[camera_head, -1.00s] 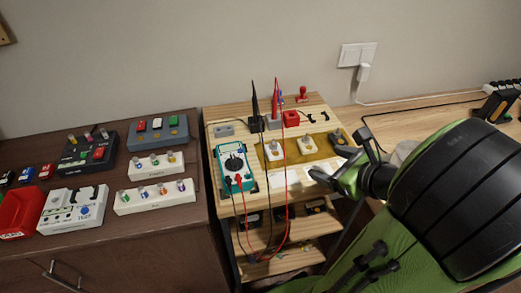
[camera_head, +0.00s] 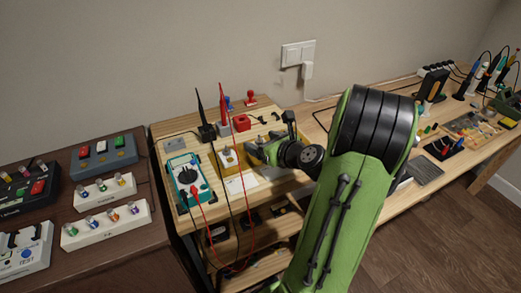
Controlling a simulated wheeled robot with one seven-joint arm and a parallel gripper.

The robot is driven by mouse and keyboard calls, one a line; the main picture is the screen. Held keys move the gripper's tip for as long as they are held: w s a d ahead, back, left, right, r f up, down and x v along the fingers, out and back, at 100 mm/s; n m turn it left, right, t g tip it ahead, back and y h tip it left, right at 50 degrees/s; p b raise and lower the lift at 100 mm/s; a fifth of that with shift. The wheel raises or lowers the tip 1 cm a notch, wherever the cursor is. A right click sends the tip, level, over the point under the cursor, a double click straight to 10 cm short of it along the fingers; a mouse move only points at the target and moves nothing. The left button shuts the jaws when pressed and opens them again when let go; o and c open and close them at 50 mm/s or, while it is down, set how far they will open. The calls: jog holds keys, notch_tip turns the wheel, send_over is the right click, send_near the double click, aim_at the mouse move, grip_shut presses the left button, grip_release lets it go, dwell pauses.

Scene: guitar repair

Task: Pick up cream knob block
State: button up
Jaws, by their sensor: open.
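A small pale block with a knob on top (camera_head: 228,159) sits on the yellow-tan mat (camera_head: 241,171) on the wooden cart top. It may be the cream knob block; I cannot tell its exact shade. My gripper (camera_head: 255,153) is open, low over the mat just to the right of this block. Whether it touches anything is too small to tell. The gripper and wrist hide the right part of the mat, where other small blocks stood. Long pale blocks with several knobs (camera_head: 105,225) and (camera_head: 104,192) stand on the dark cabinet at the left.
A teal multimeter (camera_head: 187,179) with red and black leads stands left of the mat. Upright probes (camera_head: 223,108), a red block (camera_head: 242,123) and a red stamp-like item (camera_head: 249,99) are behind it. Shelves lie below. A wooden bench (camera_head: 390,180) with tools extends right.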

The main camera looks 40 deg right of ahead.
jog(key=shift+w+f, duration=0.2)
jog(key=shift+w, duration=0.2)
jog(key=shift+r, duration=0.1)
jog(key=c, duration=1.2)
